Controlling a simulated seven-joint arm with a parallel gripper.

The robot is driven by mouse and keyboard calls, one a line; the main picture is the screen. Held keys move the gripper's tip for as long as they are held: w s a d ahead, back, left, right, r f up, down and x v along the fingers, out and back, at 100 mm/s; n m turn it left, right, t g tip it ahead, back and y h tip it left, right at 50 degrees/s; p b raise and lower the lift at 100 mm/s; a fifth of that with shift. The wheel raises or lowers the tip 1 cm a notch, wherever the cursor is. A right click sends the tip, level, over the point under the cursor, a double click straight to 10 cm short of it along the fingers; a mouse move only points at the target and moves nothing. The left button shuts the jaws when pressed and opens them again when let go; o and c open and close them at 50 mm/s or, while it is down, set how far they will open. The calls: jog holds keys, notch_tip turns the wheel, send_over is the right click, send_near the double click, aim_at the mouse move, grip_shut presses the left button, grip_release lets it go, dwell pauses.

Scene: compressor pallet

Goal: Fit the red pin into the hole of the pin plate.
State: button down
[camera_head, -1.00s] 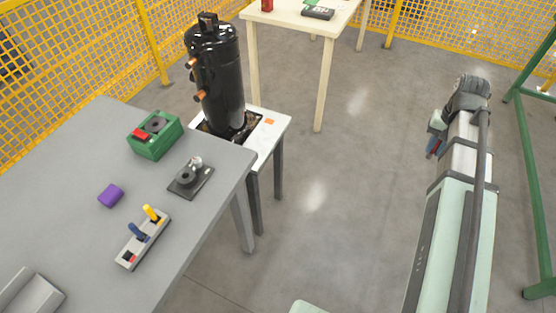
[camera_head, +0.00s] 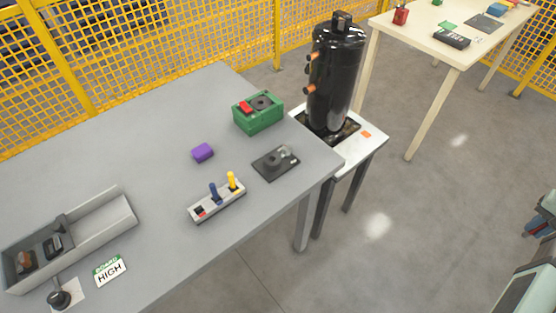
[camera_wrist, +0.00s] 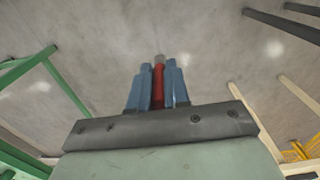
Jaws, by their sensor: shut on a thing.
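The pin plate (camera_head: 219,207) is a light grey bar on the grey table. A blue pin (camera_head: 213,193) and a yellow pin (camera_head: 232,181) stand upright in it. A red patch with a dark spot shows at its left end; whether the dark spot is the hole is too small to tell. My gripper (camera_wrist: 158,75) is shut on the red pin (camera_wrist: 158,86), which sits between its two blue fingers with a grey tip beyond them. In the head view my gripper (camera_head: 537,228) is at the right edge, partly cut off, over the floor and far from the plate.
The grey table (camera_head: 150,150) also holds a purple block (camera_head: 203,153), a green box (camera_head: 258,113), a black fixture (camera_head: 275,163), a grey tray (camera_head: 120,205) and a HIGH card (camera_head: 109,271). A black compressor (camera_head: 335,75) stands behind the table's right corner. Open floor lies between table and gripper.

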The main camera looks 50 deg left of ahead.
jog(key=shift+a, duration=0.1)
jog(key=s+a+r+n, duration=0.1)
jog(key=s+a+n, duration=0.15)
jog(key=a, duration=0.95)
jog(key=s+a+r+n, duration=0.15)
jog(key=s+a, duration=0.25)
jog(key=a, duration=0.8)
jog(key=s+a+n, duration=0.3)
jog(key=s+a, duration=0.1)
jog(key=a, duration=0.8)
jog(key=s+a+r+n, duration=0.3)
jog(key=s+a+n, duration=0.1)
jog(key=s+a, duration=0.85)
jog(key=s+a+r+n, duration=0.3)
jog(key=s+a+n, duration=0.1)
jog(key=s+a, duration=0.9)
jog(key=shift+w+a+f, duration=0.15)
jog(key=shift+a+f, duration=0.05)
jog(key=shift+f, duration=1.5)
jog(key=shift+w+a+f, duration=0.1)
jog(key=shift+a+f, duration=0.1)
jog(key=shift+f, duration=1.45)
jog(key=shift+w+a+f, duration=0.15)
jog(key=shift+a+f, duration=0.05)
jog(key=shift+f, duration=1.5)
jog(key=shift+f, duration=0.1)
